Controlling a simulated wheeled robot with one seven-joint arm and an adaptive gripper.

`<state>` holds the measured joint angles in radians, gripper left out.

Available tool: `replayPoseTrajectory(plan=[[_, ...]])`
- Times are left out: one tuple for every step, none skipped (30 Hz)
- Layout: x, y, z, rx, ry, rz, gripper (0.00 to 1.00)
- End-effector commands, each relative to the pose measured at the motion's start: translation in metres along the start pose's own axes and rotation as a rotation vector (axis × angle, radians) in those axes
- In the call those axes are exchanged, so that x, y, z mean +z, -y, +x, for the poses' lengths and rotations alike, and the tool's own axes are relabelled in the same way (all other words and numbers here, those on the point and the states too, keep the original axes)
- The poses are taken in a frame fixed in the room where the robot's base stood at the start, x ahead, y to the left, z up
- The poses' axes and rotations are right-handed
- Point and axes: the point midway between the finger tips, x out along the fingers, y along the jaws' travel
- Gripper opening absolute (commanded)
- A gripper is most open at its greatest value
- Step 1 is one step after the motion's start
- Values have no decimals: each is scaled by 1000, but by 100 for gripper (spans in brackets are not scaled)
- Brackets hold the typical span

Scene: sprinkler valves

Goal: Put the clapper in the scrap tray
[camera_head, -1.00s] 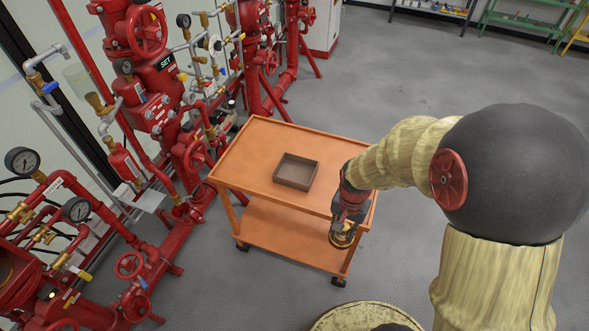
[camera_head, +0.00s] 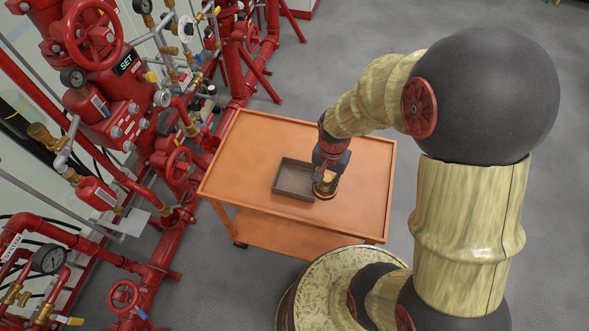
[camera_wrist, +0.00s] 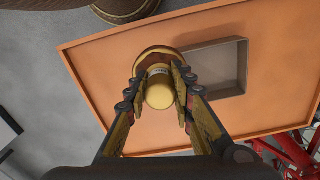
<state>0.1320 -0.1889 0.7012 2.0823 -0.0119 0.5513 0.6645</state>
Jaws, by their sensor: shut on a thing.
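My gripper (camera_wrist: 163,100) is shut on the clapper (camera_wrist: 160,92), a round brass-coloured piece with a broader disc at its far end. In the head view the clapper (camera_head: 325,190) hangs from my gripper (camera_head: 327,178) at the right edge of the scrap tray. The scrap tray (camera_head: 279,176) is a shallow, square, grey-brown box on the orange cart. It also shows in the wrist view (camera_wrist: 240,68), to the right of the clapper, which covers part of its near side. The tray looks empty. I cannot tell the clapper's exact height above the cart top.
The orange cart (camera_head: 240,160) has a raised rim and clear room around the tray. Red valves and pipes (camera_head: 120,110) with gauges stand close along the cart's left side. Grey floor lies open to the right.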

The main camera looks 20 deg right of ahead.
Motion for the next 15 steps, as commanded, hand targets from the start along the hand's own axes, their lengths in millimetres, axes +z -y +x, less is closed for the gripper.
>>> replayPoseTrajectory(plan=[[-4, 9, 5, 0, 0, -4, 0], [-6, 15, 8, 1, 1, -5, 0], [-9, 23, 12, 1, 1, -5, 0], [-12, 29, 15, 1, 1, -4, 0], [-14, 35, 18, 1, 1, -5, 0], [-18, 43, 22, 1, 1, -5, 0], [-20, 49, 25, 1, 1, -4, 0], [-23, 55, 28, 1, 1, -4, 0], [-27, 63, 31, 0, 0, -4, 0], [-29, 69, 34, 0, 0, -5, 0], [-32, 75, 37, 0, 0, -4, 0], [-34, 80, 45, 2, 2, -3, 0], [-36, 84, 51, 2, 2, -3, 0], [-37, 88, 56, 2, 2, -3, 0], [-39, 93, 63, 1, 1, -3, 0]])
